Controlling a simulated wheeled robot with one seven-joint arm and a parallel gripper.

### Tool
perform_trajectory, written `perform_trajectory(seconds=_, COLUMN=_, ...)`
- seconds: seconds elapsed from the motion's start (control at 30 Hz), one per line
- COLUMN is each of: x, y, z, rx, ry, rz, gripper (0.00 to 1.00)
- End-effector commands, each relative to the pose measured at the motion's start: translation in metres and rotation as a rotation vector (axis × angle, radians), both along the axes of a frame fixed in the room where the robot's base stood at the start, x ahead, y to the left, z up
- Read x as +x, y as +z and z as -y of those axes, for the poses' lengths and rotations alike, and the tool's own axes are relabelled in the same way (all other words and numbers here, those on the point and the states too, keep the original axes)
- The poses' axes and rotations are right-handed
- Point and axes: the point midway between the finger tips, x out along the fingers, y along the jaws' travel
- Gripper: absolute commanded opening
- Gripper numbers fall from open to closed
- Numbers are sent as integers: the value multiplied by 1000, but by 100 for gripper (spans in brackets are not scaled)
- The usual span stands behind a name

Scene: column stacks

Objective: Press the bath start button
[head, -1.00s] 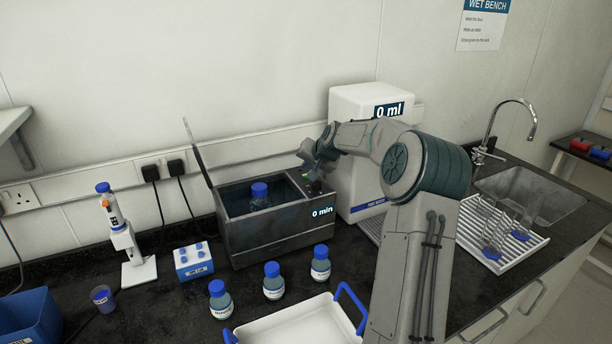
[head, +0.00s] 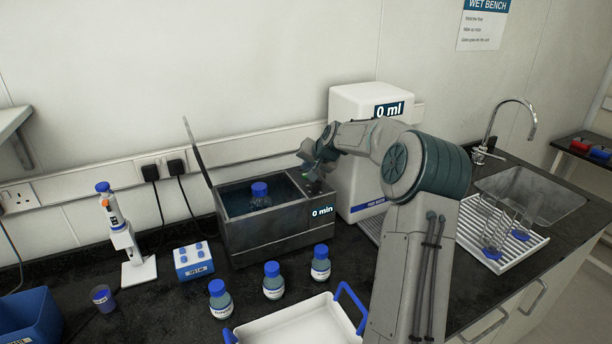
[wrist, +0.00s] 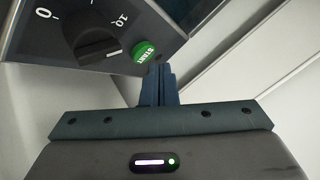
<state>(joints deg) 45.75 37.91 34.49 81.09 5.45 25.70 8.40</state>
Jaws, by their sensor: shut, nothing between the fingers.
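The bath (head: 262,240) is a dark metal tank on the bench, its lid raised, with a blue-capped bottle (head: 261,195) standing in it. Its display (head: 322,211) reads 0 min. The green START button (wrist: 145,51) is in the wrist view, beside a black dial (wrist: 92,41) marked 0 and 10. My gripper (wrist: 158,70) is shut and empty, its fingertips just below the button in that view. I cannot tell whether they touch it. In the head view my gripper (head: 312,170) is over the right end of the bath.
A white dispenser (head: 362,110) showing 0 ml stands behind my arm. Several blue-capped bottles (head: 273,281) and a white tray (head: 290,322) are in front of the bath. A pipette stand (head: 138,272) and a blue-dotted rack (head: 194,262) stand left.

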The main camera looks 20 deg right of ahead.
Motion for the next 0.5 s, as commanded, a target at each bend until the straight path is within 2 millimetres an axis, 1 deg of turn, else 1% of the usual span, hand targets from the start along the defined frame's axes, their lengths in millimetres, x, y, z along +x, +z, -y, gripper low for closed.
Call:
perform_trajectory(seconds=0.17, x=0, y=-8, z=0, rx=0, ry=0, rz=0, gripper=0)
perform_trajectory(seconds=0.5, x=0, y=-7, z=0, rx=0, ry=0, rz=0, gripper=0)
